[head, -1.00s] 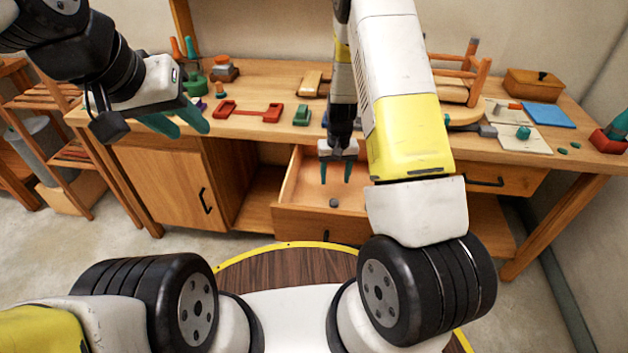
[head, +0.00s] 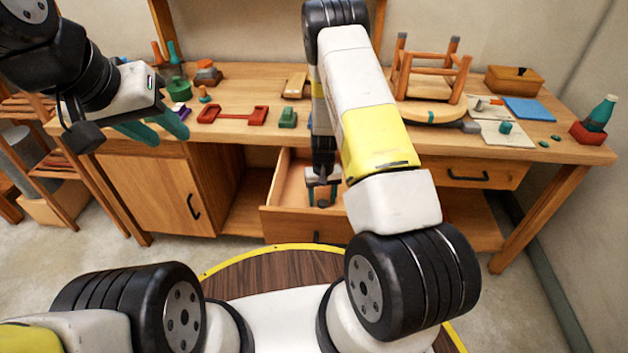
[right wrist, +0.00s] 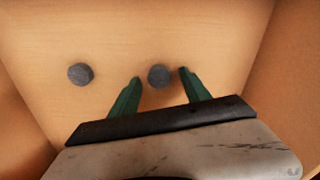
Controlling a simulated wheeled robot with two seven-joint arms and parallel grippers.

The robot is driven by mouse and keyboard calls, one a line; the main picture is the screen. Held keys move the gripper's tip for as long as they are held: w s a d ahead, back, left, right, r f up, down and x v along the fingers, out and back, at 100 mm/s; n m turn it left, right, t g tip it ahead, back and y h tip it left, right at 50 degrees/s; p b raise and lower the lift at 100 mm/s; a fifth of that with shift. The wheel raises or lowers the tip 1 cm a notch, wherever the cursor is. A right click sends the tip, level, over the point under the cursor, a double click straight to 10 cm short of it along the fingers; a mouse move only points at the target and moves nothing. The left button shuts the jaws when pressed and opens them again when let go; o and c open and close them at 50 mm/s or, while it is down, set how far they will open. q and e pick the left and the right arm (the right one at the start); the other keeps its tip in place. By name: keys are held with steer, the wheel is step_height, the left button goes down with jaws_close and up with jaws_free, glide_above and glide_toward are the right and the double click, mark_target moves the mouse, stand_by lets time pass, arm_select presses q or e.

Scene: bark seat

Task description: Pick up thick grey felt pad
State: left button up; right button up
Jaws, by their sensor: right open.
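Two small round grey pads lie on the floor of the open drawer (head: 283,196). In the right wrist view, one pad (right wrist: 160,76) lies between the green fingertips of my right gripper (right wrist: 159,79), with a gap on each side. The other pad (right wrist: 81,74) lies further left, outside the fingers. I cannot tell their thicknesses apart. In the head view my right gripper (head: 322,192) is open and reaches down into the drawer, with a grey pad (head: 323,203) at its tips. My left gripper (head: 170,136) is open and empty, at the left of the bench.
The drawer's walls surround my right gripper. On the bench (head: 240,88) stand a red tool (head: 233,115), a green block (head: 288,117), an upturned stool (head: 432,85), a blue sheet (head: 528,110) and a wooden box (head: 515,79). A cabinet door (head: 160,195) is left of the drawer.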

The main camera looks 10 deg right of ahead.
jaws_close()
